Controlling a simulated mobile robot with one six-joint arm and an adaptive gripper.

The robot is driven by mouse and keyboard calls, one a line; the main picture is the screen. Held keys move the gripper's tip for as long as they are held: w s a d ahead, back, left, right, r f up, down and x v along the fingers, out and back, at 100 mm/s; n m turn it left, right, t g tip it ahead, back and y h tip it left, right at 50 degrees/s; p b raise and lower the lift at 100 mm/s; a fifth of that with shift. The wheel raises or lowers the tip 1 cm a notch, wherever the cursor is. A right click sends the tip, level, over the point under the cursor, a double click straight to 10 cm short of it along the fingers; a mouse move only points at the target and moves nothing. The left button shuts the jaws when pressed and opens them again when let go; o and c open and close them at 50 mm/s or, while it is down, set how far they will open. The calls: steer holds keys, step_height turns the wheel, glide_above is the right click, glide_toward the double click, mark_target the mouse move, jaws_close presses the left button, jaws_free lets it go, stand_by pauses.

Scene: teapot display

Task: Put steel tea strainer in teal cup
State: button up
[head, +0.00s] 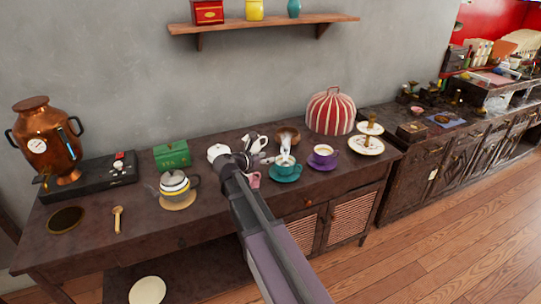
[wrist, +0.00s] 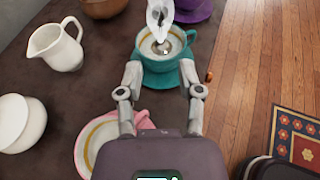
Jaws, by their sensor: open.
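The teal cup (head: 286,168) stands on its teal saucer (head: 287,179) on the dark table; it also shows in the wrist view (wrist: 166,65). A pale, silvery piece (wrist: 160,14), which looks like the steel tea strainer, rises from the cup, with a small round grey part (wrist: 161,46) inside the cup. It also shows above the cup in the head view (head: 285,146). My gripper (wrist: 161,66) is open and empty, its fingertips apart on the near side of the cup. Whether they touch the cup or saucer I cannot tell.
A pink cup (wrist: 83,150) lies below my gripper in the wrist view, partly hidden. A white jug (wrist: 58,46) and a white rounded pot (wrist: 20,122) stand left. A purple cup (head: 323,152) and the striped cosy (head: 331,112) stand right and behind.

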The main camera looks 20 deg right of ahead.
steer(key=shift+a, duration=0.1)
stand_by(0.6)
steer(key=s+a+f+m+g+y, duration=0.3)
steer(key=s+a+f+m+y, duration=0.3)
steer(key=s+m, duration=0.4)
steer(key=s+a+f+m+g+y, duration=0.3)
steer(key=s+a+f+m+y, duration=0.3)
steer(key=s+m, duration=0.5)
steer(key=shift+s+a+f+m+y, duration=0.15)
steer(key=shift+s+a+m+y, duration=0.2)
steer(key=shift+m, duration=0.65)
steer(key=shift+w, duration=0.1)
